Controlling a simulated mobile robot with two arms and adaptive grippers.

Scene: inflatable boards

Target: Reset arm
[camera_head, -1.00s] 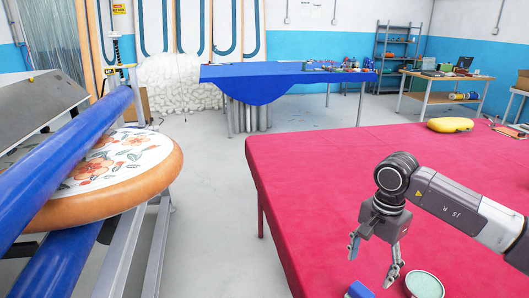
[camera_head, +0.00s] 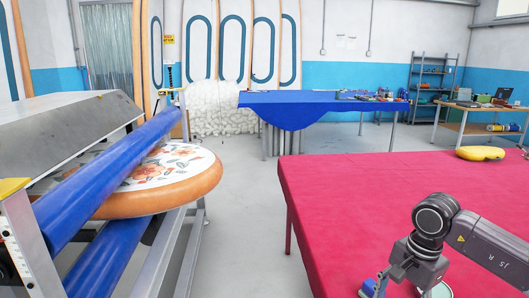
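My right arm comes in from the right over the red-covered table (camera_head: 350,205). Its gripper (camera_head: 403,288) points down near the bottom edge of the view, and its fingers look spread apart with nothing between them. The fingertips are partly cut off by the frame edge. My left arm and gripper are not in view.
A blue object (camera_head: 367,289) and a round tin (camera_head: 441,291) sit on the table beside my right gripper. A yellow item (camera_head: 480,153) lies farther back. At left, a flower-patterned round board (camera_head: 180,166) rests by blue rollers (camera_head: 120,165). Grey floor (camera_head: 245,240) lies clear between.

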